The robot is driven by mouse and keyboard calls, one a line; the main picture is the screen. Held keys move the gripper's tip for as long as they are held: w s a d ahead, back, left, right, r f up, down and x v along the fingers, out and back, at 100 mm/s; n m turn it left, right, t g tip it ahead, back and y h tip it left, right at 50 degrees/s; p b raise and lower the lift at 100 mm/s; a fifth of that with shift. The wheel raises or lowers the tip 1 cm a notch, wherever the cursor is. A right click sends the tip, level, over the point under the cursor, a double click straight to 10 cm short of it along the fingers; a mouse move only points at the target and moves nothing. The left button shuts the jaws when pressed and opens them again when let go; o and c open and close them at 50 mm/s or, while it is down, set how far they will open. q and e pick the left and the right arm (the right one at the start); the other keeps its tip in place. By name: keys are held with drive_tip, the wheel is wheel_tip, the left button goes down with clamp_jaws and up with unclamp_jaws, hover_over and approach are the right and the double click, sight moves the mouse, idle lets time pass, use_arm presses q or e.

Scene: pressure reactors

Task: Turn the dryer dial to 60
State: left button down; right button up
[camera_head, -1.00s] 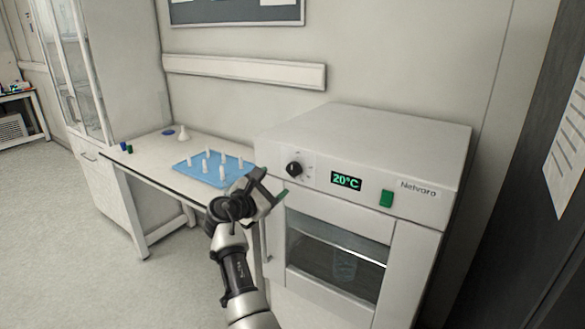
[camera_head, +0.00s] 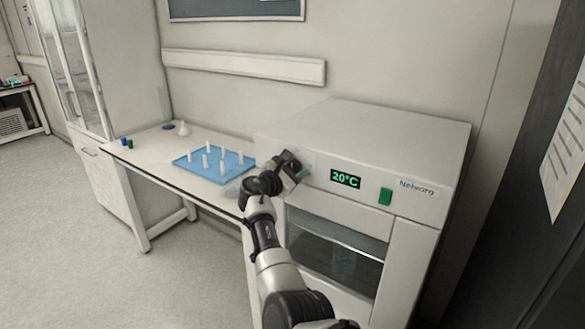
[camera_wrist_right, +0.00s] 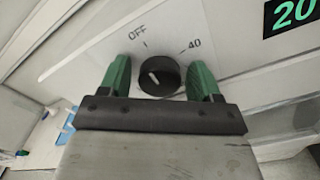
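The dryer (camera_head: 380,140) is a white box with a green-lit display (camera_head: 345,179) reading 20°C. Its black dial (camera_wrist_right: 158,76) shows in the right wrist view, with the marks OFF and 40 around it; its pale pointer line points up and left, toward OFF. My right gripper (camera_wrist_right: 160,80) is open, its green fingers on either side of the dial. Small gaps seem to show between fingers and dial. In the head view my right gripper (camera_head: 297,170) is at the panel and hides the dial. My left gripper is not in view.
A green button (camera_head: 385,197) sits right of the display. The dryer's windowed door (camera_head: 335,250) is below. Left of the dryer, a white table (camera_head: 150,147) carries a blue tray (camera_head: 187,163) with several white upright pieces. A dark panel stands at the right.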

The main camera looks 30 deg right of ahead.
drive_tip(key=c, duration=0.7)
drive_tip(key=shift+f+m+b, duration=0.2)
drive_tip(key=shift+m+b, duration=0.3)
drive_tip(key=shift+b, duration=0.25)
drive_tip(key=shift+c, duration=0.2)
drive_tip(key=m+b, duration=1.1)
drive_tip(key=b, duration=0.1)
drive_tip(key=shift+f+b, duration=0.2)
drive_tip(key=shift+b, duration=0.2)
drive_tip(key=m+b, duration=0.2)
drive_tip(key=m, duration=0.1)
use_arm(q)
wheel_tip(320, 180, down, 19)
drive_tip(key=b, duration=0.3)
use_arm(e)
drive_tip(key=m, duration=0.3)
drive_tip(key=shift+m, duration=0.3)
drive_tip(key=m+b, duration=0.2)
drive_tip(key=m, duration=0.2)
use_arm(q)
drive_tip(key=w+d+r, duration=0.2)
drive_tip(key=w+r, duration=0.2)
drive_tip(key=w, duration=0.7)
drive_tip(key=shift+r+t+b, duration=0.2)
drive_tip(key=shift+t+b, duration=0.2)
use_arm(e)
drive_tip(key=shift+m, duration=0.7)
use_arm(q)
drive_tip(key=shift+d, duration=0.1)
